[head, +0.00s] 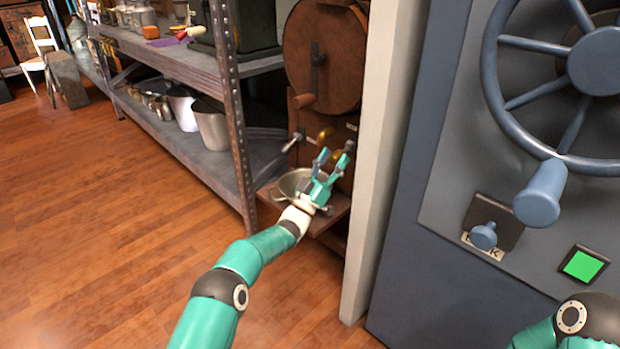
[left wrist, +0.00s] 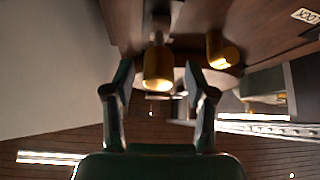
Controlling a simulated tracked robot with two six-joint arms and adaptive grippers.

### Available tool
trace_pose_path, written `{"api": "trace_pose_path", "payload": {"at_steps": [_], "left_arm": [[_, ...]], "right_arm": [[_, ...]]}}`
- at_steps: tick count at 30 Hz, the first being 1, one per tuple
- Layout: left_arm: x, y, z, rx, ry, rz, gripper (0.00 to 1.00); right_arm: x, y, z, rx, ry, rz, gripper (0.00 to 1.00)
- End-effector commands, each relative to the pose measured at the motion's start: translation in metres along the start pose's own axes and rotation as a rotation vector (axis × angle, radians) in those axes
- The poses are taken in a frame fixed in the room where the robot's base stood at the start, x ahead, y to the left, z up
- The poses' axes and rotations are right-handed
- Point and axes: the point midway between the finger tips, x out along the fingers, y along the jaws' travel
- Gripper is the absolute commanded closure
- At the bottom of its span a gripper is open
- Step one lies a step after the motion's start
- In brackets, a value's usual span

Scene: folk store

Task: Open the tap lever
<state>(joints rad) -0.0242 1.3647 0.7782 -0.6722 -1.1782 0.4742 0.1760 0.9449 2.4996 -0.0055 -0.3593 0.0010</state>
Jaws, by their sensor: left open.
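A brown wooden cabinet stands in a gap beside the shelving, with a curved brass spout (head: 325,136) on its front. My left gripper (head: 333,158) is open in front of this fitting and hides part of it. In the left wrist view, a brass cylinder-shaped handle (left wrist: 158,66), probably the tap lever, lies between and just beyond the open fingers, with no clear contact. A brass elbow (left wrist: 222,52) shows to its right. A metal bowl (head: 291,183) sits on the cabinet's low ledge, partly behind my gripper. My right gripper is out of view.
A pale post (head: 385,150) and a blue-grey panel with a wheel (head: 540,100) stand to the right. Metal shelving (head: 190,140) is left. The wooden floor is clear.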

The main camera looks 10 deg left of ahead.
Motion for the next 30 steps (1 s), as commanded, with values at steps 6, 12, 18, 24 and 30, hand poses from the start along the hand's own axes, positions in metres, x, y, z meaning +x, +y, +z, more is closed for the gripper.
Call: {"api": "trace_pose_path", "payload": {"at_steps": [6,12,18,24,30], "left_arm": [[-0.026,-0.003,0.002,-0.002,-0.003,-0.005,0.44],[-0.046,0.001,-0.015,-0.001,-0.001,-0.004,0.44],[-0.072,0.004,-0.033,-0.001,-0.002,-0.005,0.44],[-0.099,0.008,-0.051,0.0,-0.002,-0.005,0.44],[-0.118,0.011,-0.064,0.0,-0.001,-0.004,0.44]], "right_arm": [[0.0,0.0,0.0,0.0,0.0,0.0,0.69],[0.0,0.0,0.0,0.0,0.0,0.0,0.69],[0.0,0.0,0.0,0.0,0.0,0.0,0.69],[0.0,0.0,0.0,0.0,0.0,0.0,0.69],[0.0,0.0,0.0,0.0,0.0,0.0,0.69]]}}
